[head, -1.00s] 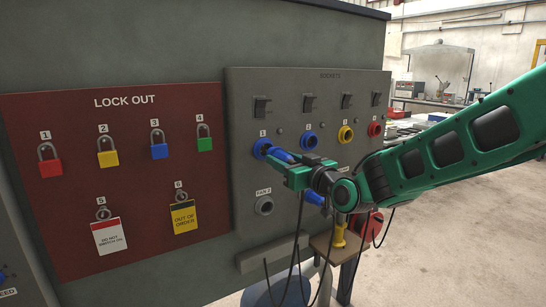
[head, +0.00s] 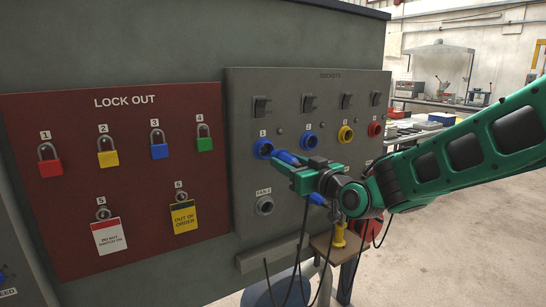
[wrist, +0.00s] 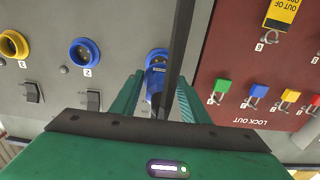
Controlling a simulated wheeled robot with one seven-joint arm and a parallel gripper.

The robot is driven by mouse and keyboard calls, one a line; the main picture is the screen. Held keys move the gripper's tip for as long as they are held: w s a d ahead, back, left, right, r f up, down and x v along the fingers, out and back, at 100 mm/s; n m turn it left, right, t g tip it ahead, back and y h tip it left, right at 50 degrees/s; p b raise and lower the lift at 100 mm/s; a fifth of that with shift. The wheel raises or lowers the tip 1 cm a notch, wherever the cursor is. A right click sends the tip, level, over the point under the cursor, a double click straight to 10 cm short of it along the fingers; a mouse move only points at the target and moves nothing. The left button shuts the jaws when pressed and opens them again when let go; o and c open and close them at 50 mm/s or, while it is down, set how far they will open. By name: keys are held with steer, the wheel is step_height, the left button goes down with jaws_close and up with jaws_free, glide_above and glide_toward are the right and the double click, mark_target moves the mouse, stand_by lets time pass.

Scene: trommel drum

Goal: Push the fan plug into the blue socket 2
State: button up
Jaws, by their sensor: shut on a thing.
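The blue socket 2 (head: 310,141) is on the grey panel, to the right of the blue socket 1 (head: 263,149). Socket 2 (wrist: 85,52) shows open and empty in the wrist view. My gripper (head: 288,167) is shut on a blue plug (head: 287,157), taken to be the fan plug. The plug points at the panel, between sockets 1 and 2 in the head view and apart from socket 2. In the wrist view the plug (wrist: 156,79) lies between my fingers and overlaps socket 1; its exact gap from the panel is unclear.
The yellow socket (head: 345,134) and the red socket (head: 375,129) lie further right. Switches sit above the sockets. A grey FAN 2 outlet (head: 264,206) is below. Another blue plug (head: 316,198) and hanging cables are under my gripper. The red lock-out board (head: 110,185) is left.

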mark_target(297, 163)
steer(key=shift+v, duration=1.95)
